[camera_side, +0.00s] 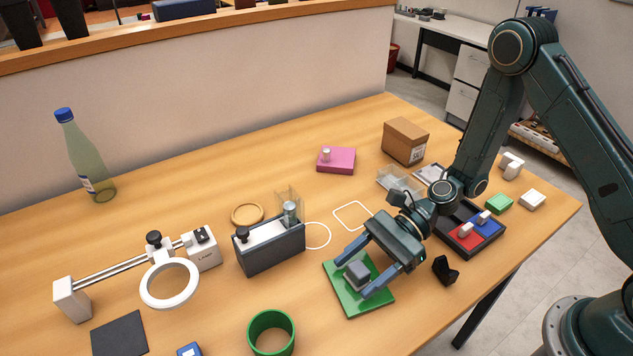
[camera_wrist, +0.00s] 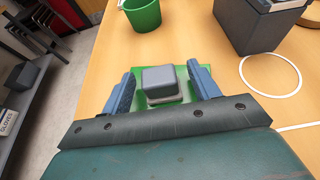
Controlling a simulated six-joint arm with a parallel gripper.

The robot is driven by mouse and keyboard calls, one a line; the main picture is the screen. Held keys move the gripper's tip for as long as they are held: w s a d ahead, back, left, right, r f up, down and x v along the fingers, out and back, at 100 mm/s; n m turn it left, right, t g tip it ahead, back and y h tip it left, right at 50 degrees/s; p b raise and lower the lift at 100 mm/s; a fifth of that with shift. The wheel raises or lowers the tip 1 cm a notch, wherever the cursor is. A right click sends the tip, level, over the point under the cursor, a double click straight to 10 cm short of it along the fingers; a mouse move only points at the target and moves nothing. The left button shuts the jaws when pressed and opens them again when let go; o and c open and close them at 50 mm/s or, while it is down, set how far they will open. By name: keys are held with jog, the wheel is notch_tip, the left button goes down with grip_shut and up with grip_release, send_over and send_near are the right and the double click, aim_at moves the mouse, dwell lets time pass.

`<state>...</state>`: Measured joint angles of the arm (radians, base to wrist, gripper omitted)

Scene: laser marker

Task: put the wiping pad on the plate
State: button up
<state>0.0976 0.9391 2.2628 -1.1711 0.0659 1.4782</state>
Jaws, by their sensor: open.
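A grey block with a paler lower layer, which looks like the wiping pad (camera_side: 357,273), sits on the flat green square plate (camera_side: 350,306). In the wrist view the pad (camera_wrist: 160,82) lies between my fingers, with green of the plate (camera_wrist: 183,75) showing around it. My gripper (camera_side: 353,277) is open, with one finger on each side of the pad and low over the plate. In the wrist view my gripper (camera_wrist: 161,69) shows gaps between both fingers and the pad. Part of the plate is hidden under my gripper.
A dark grey box (camera_side: 272,250) with a clear holder stands left of the plate. A black bracket (camera_side: 445,270) and a dark tray (camera_side: 478,247) with red and blue blocks are to the right. A green cup (camera_side: 271,335) stands at the front. A magnifier ring (camera_side: 170,285) is at left.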

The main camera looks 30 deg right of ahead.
jog(key=shift+r, duration=0.15)
jog(key=shift+v, duration=5.95)
jog(key=s+d+r+n+t+h, duration=0.2)
jog(key=s+d+r+n+h, duration=0.3)
jog(key=r+n, duration=0.4)
jog(key=s+d+r+n+t+h, duration=0.3)
jog(key=s+d+r+n+h, duration=0.2)
jog(key=s+r+n+h, duration=0.3)
notch_tip(320, 180, up, 3)
jog(key=shift+s+f+n+t, duration=0.25)
jog(key=shift+s+n, duration=0.25)
jog(key=shift+s, duration=0.6)
